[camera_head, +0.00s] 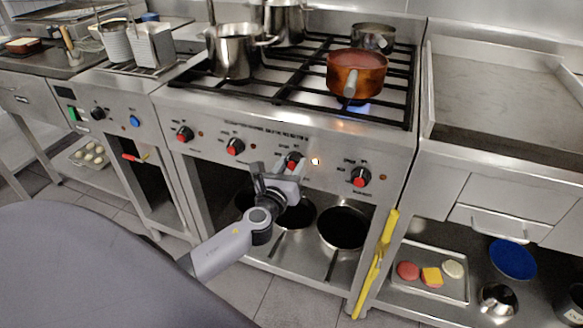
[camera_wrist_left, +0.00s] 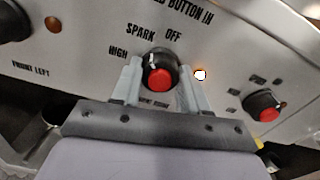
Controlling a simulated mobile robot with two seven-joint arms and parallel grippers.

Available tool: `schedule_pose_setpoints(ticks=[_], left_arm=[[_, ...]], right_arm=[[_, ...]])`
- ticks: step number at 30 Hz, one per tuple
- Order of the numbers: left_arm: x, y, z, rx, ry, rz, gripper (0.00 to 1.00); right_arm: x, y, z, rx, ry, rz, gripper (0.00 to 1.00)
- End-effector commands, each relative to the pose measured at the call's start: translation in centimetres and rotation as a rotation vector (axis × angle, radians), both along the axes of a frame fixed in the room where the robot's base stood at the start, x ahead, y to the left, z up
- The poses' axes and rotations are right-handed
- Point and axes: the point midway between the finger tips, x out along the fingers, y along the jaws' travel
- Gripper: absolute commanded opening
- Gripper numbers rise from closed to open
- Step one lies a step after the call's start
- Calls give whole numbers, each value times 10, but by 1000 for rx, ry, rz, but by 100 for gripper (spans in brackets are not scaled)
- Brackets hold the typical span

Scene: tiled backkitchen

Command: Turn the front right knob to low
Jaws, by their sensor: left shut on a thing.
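The front right knob (camera_head: 293,158) is a black knob with a red face on the stove's front panel. It also shows in the left wrist view (camera_wrist_left: 161,75), with SPARK, OFF and HIGH printed around it. Its pale mark sits at its upper left; the lettering below is partly covered. My left gripper (camera_head: 278,172) has its fingers on both sides of this knob in the left wrist view (camera_wrist_left: 163,88) and is shut on it. The indicator light (camera_wrist_left: 200,75) to the knob's right is lit. My right gripper is not in view.
A copper pan (camera_head: 357,70) stands on a burner with a blue flame (camera_head: 358,107). Steel pots (camera_head: 236,52) stand on the hob. Another knob (camera_head: 360,177) is to the right, and one (camera_head: 235,147) to the left. A yellow bar (camera_head: 378,262) stands beside the lower shelf.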

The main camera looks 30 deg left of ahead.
Motion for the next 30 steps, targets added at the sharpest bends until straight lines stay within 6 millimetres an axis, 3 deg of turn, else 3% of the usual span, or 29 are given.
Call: schedule_pose_setpoints(ticks=[30], left_arm=[[-1, 0, -3, -890, -213, 1, 13]], right_arm=[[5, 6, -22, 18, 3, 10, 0]])
